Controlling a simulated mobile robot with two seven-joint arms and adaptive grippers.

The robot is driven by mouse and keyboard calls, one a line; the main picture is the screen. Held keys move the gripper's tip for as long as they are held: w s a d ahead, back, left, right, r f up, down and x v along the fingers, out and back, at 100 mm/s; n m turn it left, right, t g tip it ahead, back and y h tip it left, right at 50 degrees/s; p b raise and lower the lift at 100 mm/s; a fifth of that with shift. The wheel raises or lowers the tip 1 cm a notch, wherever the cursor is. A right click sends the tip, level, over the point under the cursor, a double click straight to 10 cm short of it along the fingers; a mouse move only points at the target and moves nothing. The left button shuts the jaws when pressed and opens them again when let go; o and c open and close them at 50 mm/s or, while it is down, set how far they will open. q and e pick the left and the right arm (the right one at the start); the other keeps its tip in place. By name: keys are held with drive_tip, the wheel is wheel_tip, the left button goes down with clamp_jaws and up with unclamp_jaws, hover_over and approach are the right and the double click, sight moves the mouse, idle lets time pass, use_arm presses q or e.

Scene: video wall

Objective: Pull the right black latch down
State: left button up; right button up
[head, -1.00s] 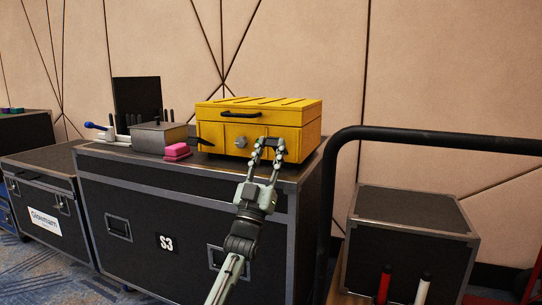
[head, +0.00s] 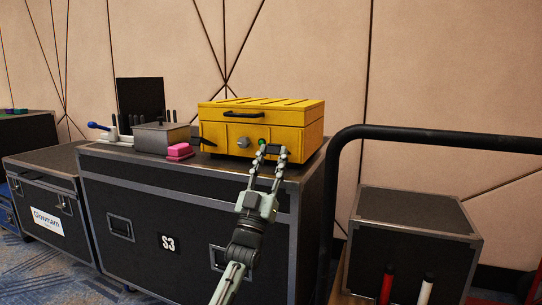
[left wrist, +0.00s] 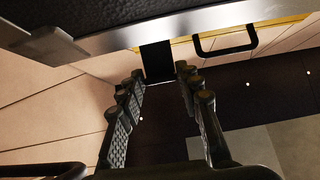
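A yellow box (head: 309,116) with a ridged lid and a black lid handle (head: 243,114) stands on a black flight case. Its front has a left black latch (head: 208,142), a silver knob (head: 242,142) and a green light (head: 261,141). My left gripper (head: 272,152) is at the right part of the front, fingers apart. Dark shapes at its fingertips hide the right latch area; I cannot clearly tell the latch from the fingers. In the left wrist view, a flat black piece (left wrist: 157,61) lies beyond the gap between the open fingers (left wrist: 155,84), beside a black loop handle (left wrist: 225,50).
The flight case (head: 141,194) also holds a grey lidded box (head: 161,138), a pink block (head: 180,151) and a black panel (head: 140,97). A black rail (head: 440,140) and another black case (head: 413,221) stand at the right.

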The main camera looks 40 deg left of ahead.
use_arm(q)
drive_tip(key=shift+o, duration=1.2)
drive_tip(key=shift+w+f, duration=0.25)
drive_tip(key=shift+f, duration=0.25)
drive_tip(key=shift+o, duration=0.6)
drive_tip(key=shift+s+r, duration=0.1)
drive_tip(key=shift+r, duration=0.2)
drive_tip(key=v, duration=1.2)
